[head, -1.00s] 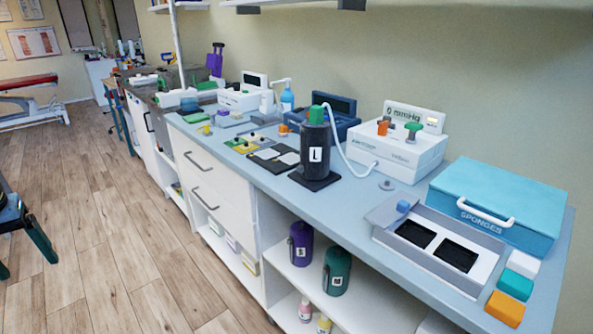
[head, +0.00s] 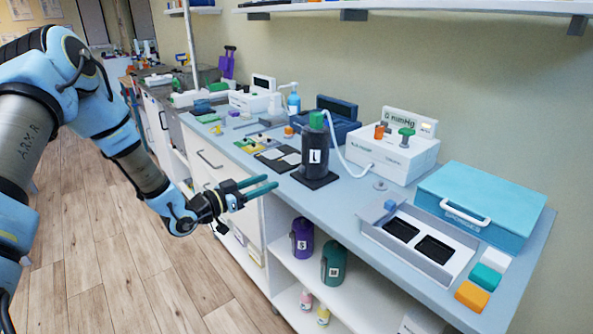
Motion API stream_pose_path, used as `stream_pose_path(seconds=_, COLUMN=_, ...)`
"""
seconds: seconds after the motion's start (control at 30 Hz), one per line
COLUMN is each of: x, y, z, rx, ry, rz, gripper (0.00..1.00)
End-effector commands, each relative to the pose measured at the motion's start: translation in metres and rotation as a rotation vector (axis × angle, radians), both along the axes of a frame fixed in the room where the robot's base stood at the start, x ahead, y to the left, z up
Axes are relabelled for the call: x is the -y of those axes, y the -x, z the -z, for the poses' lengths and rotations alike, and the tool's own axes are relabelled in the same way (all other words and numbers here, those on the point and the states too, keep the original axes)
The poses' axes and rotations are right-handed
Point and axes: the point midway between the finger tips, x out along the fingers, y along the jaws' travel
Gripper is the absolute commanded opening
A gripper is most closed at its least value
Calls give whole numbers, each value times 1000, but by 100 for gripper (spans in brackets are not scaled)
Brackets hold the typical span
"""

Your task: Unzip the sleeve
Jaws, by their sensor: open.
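A dark grey cylindrical sleeve (head: 314,160) with a white "L" label and a green top stands upright on a black base (head: 316,181) on the counter. A pale hose (head: 345,160) runs from its top to a white pump unit (head: 393,152) reading mmHg. I cannot make out a zip on the sleeve. My gripper (head: 271,184) is open and empty, its two teal fingers pointing right. In the picture it is left of and lower than the sleeve, apart from it, near the counter's front edge.
Purple (head: 302,238) and teal (head: 335,262) cylinders stand on the shelf below the counter. A teal sponges box (head: 475,208) and a grey-white tray unit (head: 375,230) are at the right. Black and white pads (head: 275,160) lie left of the sleeve. An upper shelf (head: 430,14) hangs above.

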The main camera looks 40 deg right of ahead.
Motion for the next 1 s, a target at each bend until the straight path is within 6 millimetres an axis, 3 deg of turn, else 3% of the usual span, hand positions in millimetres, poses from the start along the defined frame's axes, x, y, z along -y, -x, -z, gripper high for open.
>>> stream_pose_path(seconds=0.17, x=16, y=3, z=-3, rx=-1, ry=12, rz=8, gripper=50)
stream_pose_path(seconds=0.6, x=92, y=7, z=-3, rx=-1, ry=10, rz=5, gripper=50)
stream_pose_path(seconds=0.8, x=106, y=7, z=-2, rx=-2, ry=9, rz=4, gripper=50)
stream_pose_path(seconds=1.0, x=108, y=7, z=-1, rx=-1, ry=9, rz=3, gripper=50)
